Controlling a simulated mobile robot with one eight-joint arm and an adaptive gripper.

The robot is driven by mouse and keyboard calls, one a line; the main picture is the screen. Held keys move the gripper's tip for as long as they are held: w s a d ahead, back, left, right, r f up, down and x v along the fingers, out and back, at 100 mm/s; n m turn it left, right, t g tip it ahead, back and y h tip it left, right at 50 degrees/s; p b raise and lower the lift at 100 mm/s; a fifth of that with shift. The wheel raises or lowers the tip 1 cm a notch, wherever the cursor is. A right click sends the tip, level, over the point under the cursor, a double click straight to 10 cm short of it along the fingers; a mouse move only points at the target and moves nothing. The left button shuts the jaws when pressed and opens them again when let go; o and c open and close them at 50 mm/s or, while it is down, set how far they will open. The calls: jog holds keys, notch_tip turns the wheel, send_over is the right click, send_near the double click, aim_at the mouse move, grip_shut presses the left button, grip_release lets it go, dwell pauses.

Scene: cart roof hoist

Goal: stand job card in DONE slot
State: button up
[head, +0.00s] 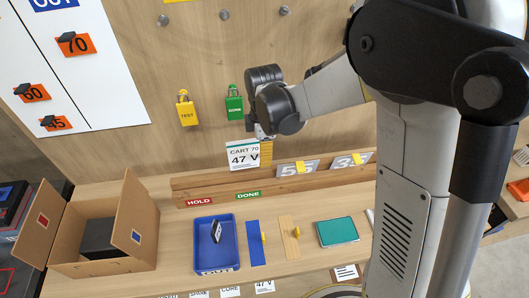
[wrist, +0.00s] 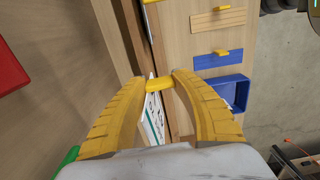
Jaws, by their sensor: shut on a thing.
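The white job card (head: 244,154), marked CART 70 and 47 V, is upright above the wooden slot rail (head: 222,190). My gripper (head: 266,150) is at the card's right side. In the wrist view my gripper (wrist: 167,80) is shut on the card's yellow tab (wrist: 159,85), and the card (wrist: 153,115) shows at a steep angle beside it. The green DONE label (head: 248,195) is on the rail's front, almost below the card. The red HOLD label (head: 199,202) is left of it. I cannot tell whether the card's lower edge touches the rail.
Two grey cards with yellow tabs, a left one (head: 298,168) and a right one (head: 350,161), stand along the rail. A blue tray (head: 198,245), an open cardboard box (head: 140,220) and a teal book (head: 337,232) are in front.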

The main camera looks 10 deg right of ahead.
jog(key=shift+a, duration=0.15)
jog(key=shift+f+m+b, duration=0.2)
jog(key=shift+m+b, duration=0.1)
jog(key=shift+b, duration=0.05)
notch_tip(320, 180, down, 5)
jog(key=b, duration=0.4)
jog(key=shift+f, duration=0.2)
jog(key=shift+c, duration=0.3)
jog(key=shift+b, duration=0.35)
jog(key=shift+m, duration=0.3)
dwell(0.5)
jog(key=shift+f+b, duration=0.2)
jog(key=shift+b, duration=0.2)
